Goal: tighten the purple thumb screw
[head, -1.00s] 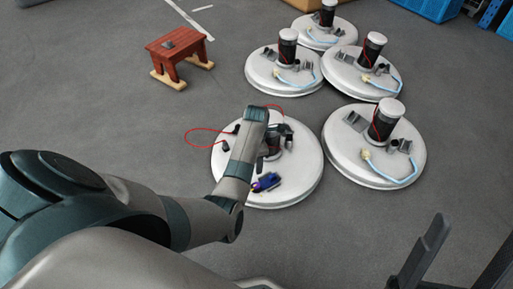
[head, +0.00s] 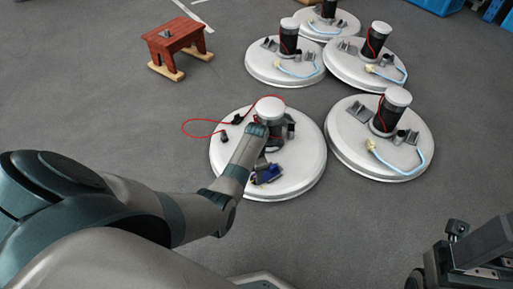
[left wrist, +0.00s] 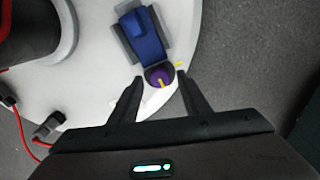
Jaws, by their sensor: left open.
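The purple thumb screw (left wrist: 160,77) with a yellow mark sits at the end of a blue block (left wrist: 148,38) held in a grey bracket. In the left wrist view my left gripper (left wrist: 159,77) is open, with one dark finger on each side of the screw. I cannot tell whether the fingers touch it. In the head view the blue block (head: 268,174) lies on the near white tank lid (head: 305,165), and my left arm covers part of the lid. My right gripper (head: 452,232) is at the lower right, away from the lid; its fingertips are not clear.
A dark post with a white cap (head: 271,108) stands on the same lid, with a red cable (head: 190,122) looping left. Several similar lids with posts and blue hoses stand behind and right. A red stool (head: 173,42) is at the back left. Grey floor is clear between.

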